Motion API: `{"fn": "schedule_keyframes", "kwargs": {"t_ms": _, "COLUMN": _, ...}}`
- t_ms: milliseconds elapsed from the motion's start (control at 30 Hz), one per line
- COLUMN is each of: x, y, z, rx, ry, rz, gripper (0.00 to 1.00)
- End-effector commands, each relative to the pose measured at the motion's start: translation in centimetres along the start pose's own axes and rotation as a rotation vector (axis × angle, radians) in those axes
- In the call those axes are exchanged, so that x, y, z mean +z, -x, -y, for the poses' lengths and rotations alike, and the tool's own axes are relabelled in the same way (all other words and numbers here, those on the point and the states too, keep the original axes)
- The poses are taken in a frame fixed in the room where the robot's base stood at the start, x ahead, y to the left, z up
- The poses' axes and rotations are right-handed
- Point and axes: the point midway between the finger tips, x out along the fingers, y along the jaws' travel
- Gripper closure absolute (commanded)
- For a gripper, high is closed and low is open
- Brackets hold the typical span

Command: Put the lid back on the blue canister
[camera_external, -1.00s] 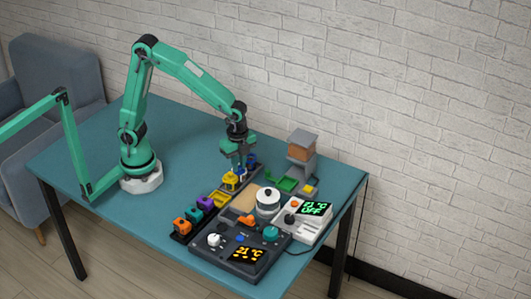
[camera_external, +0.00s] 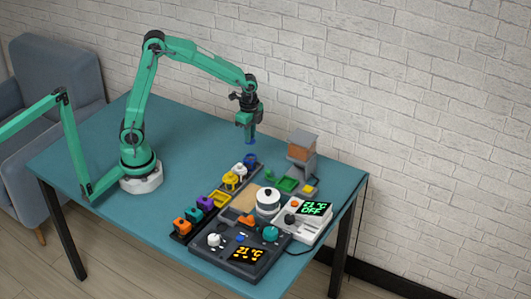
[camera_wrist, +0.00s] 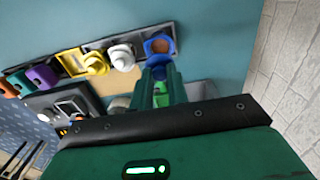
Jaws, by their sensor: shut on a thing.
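My gripper (camera_external: 251,138) is shut on a small blue lid (camera_external: 251,142) and holds it up in the air above the far end of the canister rack. The lid also shows between the fingertips in the wrist view (camera_wrist: 157,62). The blue canister (camera_external: 250,161) stands at the far end of the rack, below the lid and apart from it. In the wrist view the blue canister (camera_wrist: 150,46) has an open top with brown contents, just beyond the fingertips, and the lid overlaps its near edge in the picture.
White (camera_external: 240,171), yellow (camera_external: 230,181), purple (camera_external: 205,203) and orange (camera_external: 181,226) canisters stand along the dark rack. The table (camera_external: 190,150) left of the rack is clear.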

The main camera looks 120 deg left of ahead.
Motion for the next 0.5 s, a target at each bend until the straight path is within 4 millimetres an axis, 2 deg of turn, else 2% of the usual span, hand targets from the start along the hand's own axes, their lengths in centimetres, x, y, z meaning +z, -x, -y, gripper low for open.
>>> {"fn": "schedule_keyframes", "kwargs": {"t_ms": 267, "x": 0.0, "y": -0.5, "z": 0.0, "rx": 0.001, "ry": -0.001, "rz": 0.001, "gripper": 1.00}}
{"fn": "schedule_keyframes", "kwargs": {"t_ms": 500, "x": 0.0, "y": -1.8, "z": -0.1, "rx": 0.001, "ry": -0.001, "rz": 0.001, "gripper": 1.00}}
